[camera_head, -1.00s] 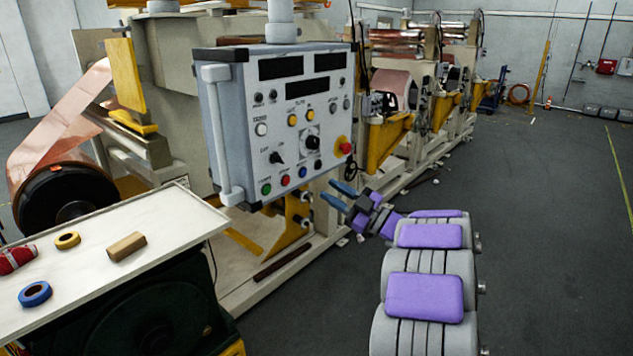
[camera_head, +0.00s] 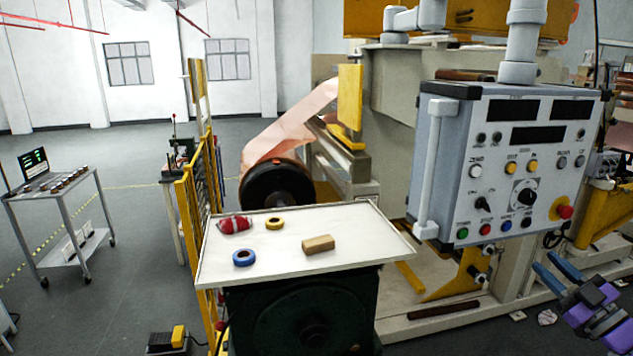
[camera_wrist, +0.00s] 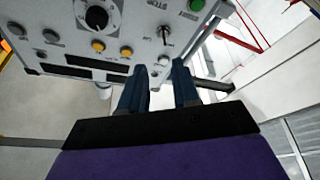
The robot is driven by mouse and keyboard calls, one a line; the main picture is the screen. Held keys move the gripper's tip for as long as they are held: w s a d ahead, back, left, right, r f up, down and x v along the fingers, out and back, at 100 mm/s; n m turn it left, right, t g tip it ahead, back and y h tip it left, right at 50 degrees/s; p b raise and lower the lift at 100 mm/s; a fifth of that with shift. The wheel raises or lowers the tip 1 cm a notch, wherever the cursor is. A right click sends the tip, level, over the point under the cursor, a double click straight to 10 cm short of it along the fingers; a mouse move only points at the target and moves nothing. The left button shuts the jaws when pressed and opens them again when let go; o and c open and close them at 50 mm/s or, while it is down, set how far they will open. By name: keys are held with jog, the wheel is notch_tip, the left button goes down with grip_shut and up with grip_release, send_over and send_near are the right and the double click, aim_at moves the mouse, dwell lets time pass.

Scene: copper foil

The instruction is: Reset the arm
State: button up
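My gripper (camera_head: 545,261) shows at the lower right of the head view, with two blue fingers and a purple-padded arm. The fingers are apart with nothing between them. It appears below the lower right corner of the grey control panel (camera_head: 513,166), clear of it in the picture. In the wrist view my gripper (camera_wrist: 160,63) again has its two fingers spread and empty. The panel (camera_wrist: 75,25) fills the upper left there, with its knobs and buttons upside down. Most of my arm is out of the head view.
A copper foil roll (camera_head: 278,185) stands behind. A cart (camera_head: 72,240) stands left, with open floor around it.

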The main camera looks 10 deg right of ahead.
jog(key=w+a+r+m+g+h+b, duration=0.1)
jog(key=w+m+g+h, duration=0.4)
jog(key=w+h, duration=0.45)
jog(key=s+a+f+m+g+h, duration=0.4)
jog(key=s+a+f+m+g, duration=0.15)
jog(key=a, duration=0.35)
jog(key=s+a+f+g+y+b, duration=0.1)
jog(key=s+a+f+g+y, duration=0.15)
jog(key=s+a+f, duration=0.4)
jog(key=s+a+f+g+y+b, duration=0.1)
jog(key=s+a+f+g+y, duration=0.2)
jog(key=s+a, duration=0.65)
jog(key=s+a+f+g+y, duration=0.1)
jog(key=s+a+f+g, duration=0.1)
jog(key=s+a, duration=0.6)
jog(key=s+a+f+n+g+y, duration=0.1)
jog(key=s+a+g, duration=0.3)
jog(key=s+a, duration=0.3)
jog(key=shift+s+a+f+g, duration=0.3)
jog(key=shift+s+a+f, duration=0.1)
jog(key=shift+a, duration=0.1)
